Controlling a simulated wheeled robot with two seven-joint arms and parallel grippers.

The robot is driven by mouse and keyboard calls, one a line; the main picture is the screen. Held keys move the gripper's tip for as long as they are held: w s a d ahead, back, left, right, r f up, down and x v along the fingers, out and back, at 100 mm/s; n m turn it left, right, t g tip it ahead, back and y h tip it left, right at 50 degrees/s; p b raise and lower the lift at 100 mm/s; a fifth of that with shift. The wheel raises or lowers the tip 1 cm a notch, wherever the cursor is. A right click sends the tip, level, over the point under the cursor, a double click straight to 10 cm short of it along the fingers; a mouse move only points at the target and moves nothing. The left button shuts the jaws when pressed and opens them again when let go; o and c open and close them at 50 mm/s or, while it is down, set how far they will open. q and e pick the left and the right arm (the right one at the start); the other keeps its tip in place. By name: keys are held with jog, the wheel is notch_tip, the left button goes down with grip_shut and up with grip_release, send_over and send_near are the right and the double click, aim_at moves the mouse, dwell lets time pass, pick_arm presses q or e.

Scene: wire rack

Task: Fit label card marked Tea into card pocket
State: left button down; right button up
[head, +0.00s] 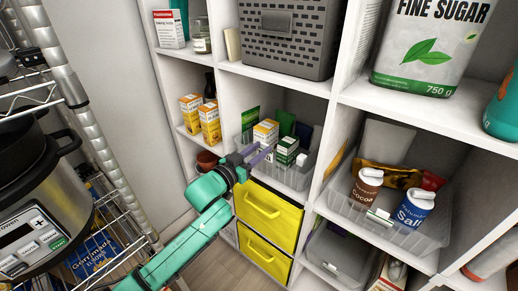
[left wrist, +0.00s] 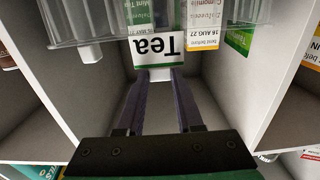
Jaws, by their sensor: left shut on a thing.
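The label card marked Tea (left wrist: 158,47) shows upside down in the left wrist view, white with black letters and a green strip along one edge. My left gripper (left wrist: 161,74) is shut on a small white tab at the card's edge. The card is at the front of a clear bin (left wrist: 220,35) with tea boxes in it. In the head view my left gripper (head: 268,153) reaches to this bin (head: 290,178); the card cannot be made out there. I cannot make out the card pocket, or whether the card touches it. My right gripper is not in view.
Yellow drawers (head: 262,207) are below the tea bin. A bin (head: 410,236) with cocoa and salt jars, bearing a white label, is to the right. A grey basket (head: 290,45) is above. A wire rack with a cooker (head: 40,190) is at left.

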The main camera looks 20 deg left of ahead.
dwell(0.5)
pick_arm(q)
jog(key=shift+p, duration=0.3)
dwell(0.4)
jog(key=shift+p, duration=0.3)
jog(key=shift+f+b, duration=0.8)
jog(key=shift+f, duration=0.6)
jog(key=shift+f, duration=0.15)
dwell(0.9)
dwell(0.4)
jog(key=shift+c, duration=2.4)
grip_release()
